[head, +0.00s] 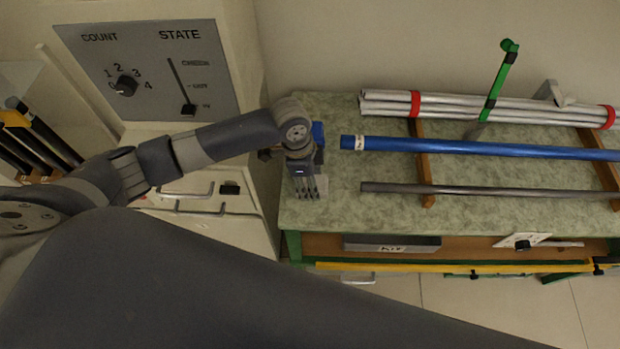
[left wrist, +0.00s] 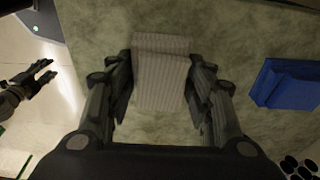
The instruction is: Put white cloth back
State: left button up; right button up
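The white cloth (left wrist: 161,80), a folded, finely striped greyish-white pad, sits between the fingers of my left gripper (left wrist: 160,88) in the left wrist view. The fingers meet its two side edges. In the head view my left gripper (head: 306,190) points down over the left end of the green table top (head: 335,215). The cloth is hard to make out there. Whether it touches the table is not clear. A dark gripper, probably my right one (left wrist: 42,76), shows at the left edge of the left wrist view; its fingers look apart.
A blue block (left wrist: 287,85) lies right of my left gripper. On the table are silver rods (head: 460,105) with red bands, a blue rod (head: 480,147) and a dark grey rod (head: 470,189). A green upright (head: 499,80) stands among them. A panel (head: 150,70) is at the left.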

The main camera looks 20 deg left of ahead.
pick_arm(q)
jog(key=o, duration=0.4)
jog(key=r, duration=0.4)
jog(key=a+r, duration=0.1)
jog(key=r, duration=0.3)
jog(key=a+r, duration=0.1)
jog(key=r, duration=0.3)
jog(key=shift+s+r+b, duration=0.1)
jog(key=shift+s+b, duration=0.15)
jog(key=shift+b, duration=0.15)
jog(key=shift+d, duration=0.1)
